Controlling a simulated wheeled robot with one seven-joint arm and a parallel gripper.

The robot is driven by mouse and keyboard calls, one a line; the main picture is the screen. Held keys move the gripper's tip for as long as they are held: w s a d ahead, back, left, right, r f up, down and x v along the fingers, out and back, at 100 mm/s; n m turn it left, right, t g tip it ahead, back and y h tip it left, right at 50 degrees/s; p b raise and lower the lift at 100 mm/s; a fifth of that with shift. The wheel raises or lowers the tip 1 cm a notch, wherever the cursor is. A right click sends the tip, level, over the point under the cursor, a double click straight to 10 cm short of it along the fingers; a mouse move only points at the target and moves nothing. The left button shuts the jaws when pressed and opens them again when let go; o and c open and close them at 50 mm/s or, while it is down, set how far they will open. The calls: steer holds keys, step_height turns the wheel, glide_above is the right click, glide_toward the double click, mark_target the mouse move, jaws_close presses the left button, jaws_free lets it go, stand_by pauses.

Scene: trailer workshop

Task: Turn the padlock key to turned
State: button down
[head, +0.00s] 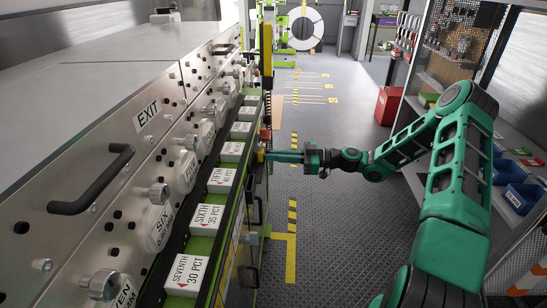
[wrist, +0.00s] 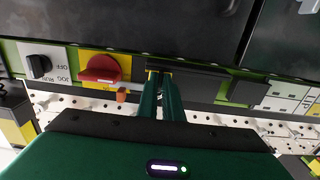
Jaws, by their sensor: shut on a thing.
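My gripper (wrist: 160,78) has its two green fingers close together, reaching to the front of the machine panel. A small yellowish bit shows between the fingertips; it seems to be the padlock key, mostly hidden by the fingers. Just left of the fingers, a small orange block (wrist: 122,95), which looks like the padlock, hangs below a red rotary handle (wrist: 98,68) on a yellow plate. Whether the key is turned cannot be made out. In the head view my gripper (head: 268,156) touches or nearly touches the panel's front edge, and the key is too small to see.
A black selector knob (wrist: 38,66) marked JOG, RUN and OFF sits left of the red handle. In the head view the long metal bench (head: 110,150) with knobs and white labels fills the left. The aisle floor (head: 340,230) is clear. A red box (head: 388,106) stands behind my arm.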

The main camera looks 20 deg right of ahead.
steer(key=shift+w+d, duration=0.15)
steer(key=shift+d, duration=0.1)
steer(key=shift+d+m, duration=0.1)
steer(key=shift+m, duration=0.7)
steer(key=m, duration=1.2)
steer(key=shift+f+m, duration=0.1)
steer(key=shift+m, duration=1.9)
